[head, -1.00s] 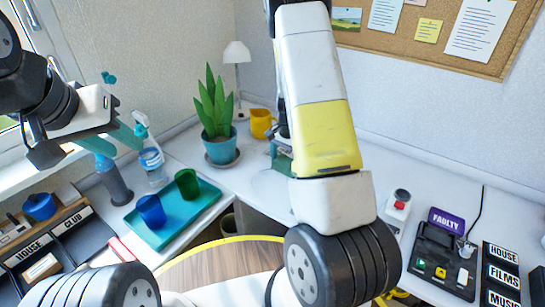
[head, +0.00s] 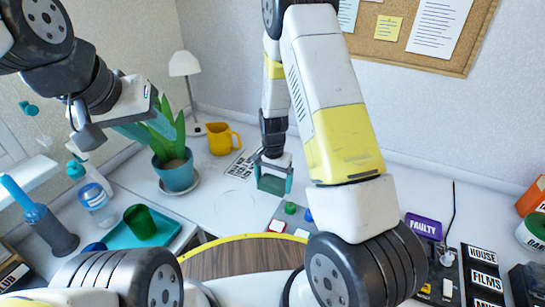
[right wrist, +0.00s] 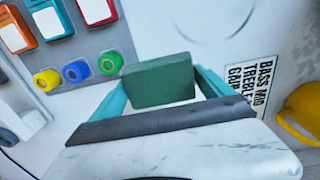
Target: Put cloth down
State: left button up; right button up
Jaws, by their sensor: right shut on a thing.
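The cloth (right wrist: 160,82) shows in the right wrist view as a dark green, block-like piece. It is gripped between the two teal fingers of my right gripper (head: 272,181). In the head view the cloth (head: 271,185) is a small dark green patch at the fingertips, over the white worktop. I cannot tell whether its underside touches the worktop. My left gripper (head: 143,121) is at the left, in front of the plant, with teal fingers seen side-on; its opening is unclear.
A grey panel with coloured knobs (right wrist: 77,71) lies beside the cloth. A printed label sheet (right wrist: 250,88) and a yellow mug (head: 222,139) are on the other side. A potted plant (head: 174,170) and a teal tray (head: 117,236) stand left. White worktop near the faint circle (head: 238,200) is clear.

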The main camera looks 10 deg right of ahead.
jog(key=w, duration=0.3)
jog(key=w+d, duration=0.1)
jog(key=w, duration=0.2)
jog(key=w+d+f, duration=0.1)
jog(key=w, duration=0.2)
jog(key=shift+w+d, duration=0.15)
jog(key=shift+f, duration=1.7)
jog(key=shift+f, duration=0.15)
jog(key=o, duration=1.2)
